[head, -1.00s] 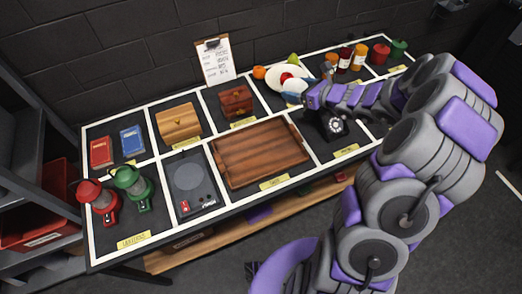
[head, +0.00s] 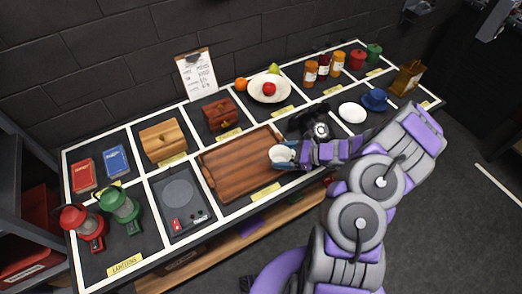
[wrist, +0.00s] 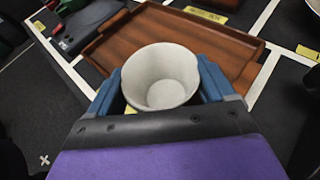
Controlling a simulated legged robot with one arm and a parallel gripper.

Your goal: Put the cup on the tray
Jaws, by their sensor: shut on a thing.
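A white cup (wrist: 160,78) stands upright between the two blue fingers of my gripper (wrist: 160,92) in the wrist view, its open top facing the camera. My gripper is shut on the cup. In the head view the cup (head: 281,157) shows at the end of my gripper (head: 286,154), over the right edge of the brown wooden tray (head: 232,165). The tray also shows in the wrist view (wrist: 222,38), beyond the cup. I cannot tell whether the cup touches the tray.
A black telephone (head: 318,128) stands close behind my gripper. A grey scale (head: 180,200) lies left of the tray. The tray surface is otherwise bare.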

